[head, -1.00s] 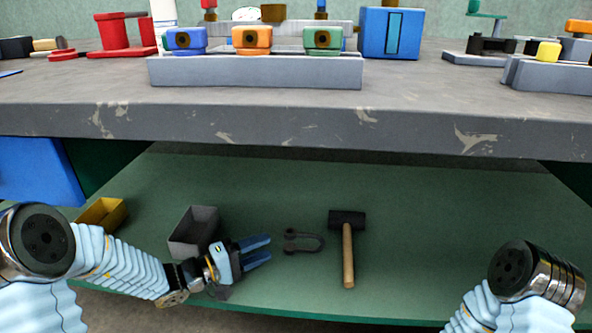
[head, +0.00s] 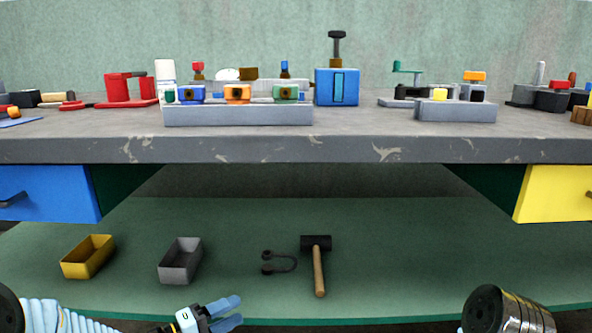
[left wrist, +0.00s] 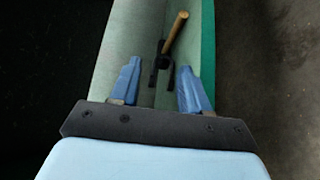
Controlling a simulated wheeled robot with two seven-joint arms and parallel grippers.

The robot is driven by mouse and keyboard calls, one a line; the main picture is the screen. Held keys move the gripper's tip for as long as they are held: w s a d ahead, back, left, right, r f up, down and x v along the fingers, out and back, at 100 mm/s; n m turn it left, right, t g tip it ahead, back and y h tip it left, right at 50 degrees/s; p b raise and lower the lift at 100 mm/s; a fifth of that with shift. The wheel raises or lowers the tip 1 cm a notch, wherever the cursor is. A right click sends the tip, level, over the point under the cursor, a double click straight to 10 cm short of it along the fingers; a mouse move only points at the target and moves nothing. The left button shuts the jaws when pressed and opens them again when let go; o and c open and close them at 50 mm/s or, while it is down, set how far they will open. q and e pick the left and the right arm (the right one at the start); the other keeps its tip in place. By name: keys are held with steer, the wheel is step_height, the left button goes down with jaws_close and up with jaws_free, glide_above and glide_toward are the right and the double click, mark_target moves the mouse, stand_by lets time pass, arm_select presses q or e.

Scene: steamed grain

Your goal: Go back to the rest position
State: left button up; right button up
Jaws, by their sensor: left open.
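My left gripper (head: 222,307) is open and empty at the bottom of the head view, in front of the green lower shelf (head: 400,270). Its two blue fingers stand apart in the left wrist view (left wrist: 157,85), with nothing between them close up. Of my right arm only a dark joint and metal rings show at the bottom right of the head view; its gripper is out of view.
On the lower shelf are a yellow bin (head: 88,258), a grey bin (head: 180,262), a dark shackle (head: 280,264) and a hammer (head: 318,268). The grey worktop (head: 380,148) above holds several colored fixtures. A blue drawer (head: 50,195) and a yellow drawer (head: 555,195) flank the shelf.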

arm_select(q)
steer(key=s+d+f+m+g+y, duration=0.1)
steer(key=s+f+m+g+y, duration=0.15)
steer(key=s+f, duration=0.65)
steer(key=s+d+f+m+g+y, duration=0.1)
steer(key=s+f+g+y, duration=0.35)
steer(key=f, duration=0.85)
steer(key=s+d+f+m+g+y, duration=0.1)
steer(key=s+f+m+g+y, duration=0.15)
steer(key=s+f, duration=0.65)
step_height(320, 180, up, 15)
steer(key=p, duration=1.6)
steer(key=shift+w+y+p, duration=0.3)
steer(key=shift+w+y, duration=0.05)
steer(key=shift+w, duration=0.05)
steer(key=shift+g, duration=0.25)
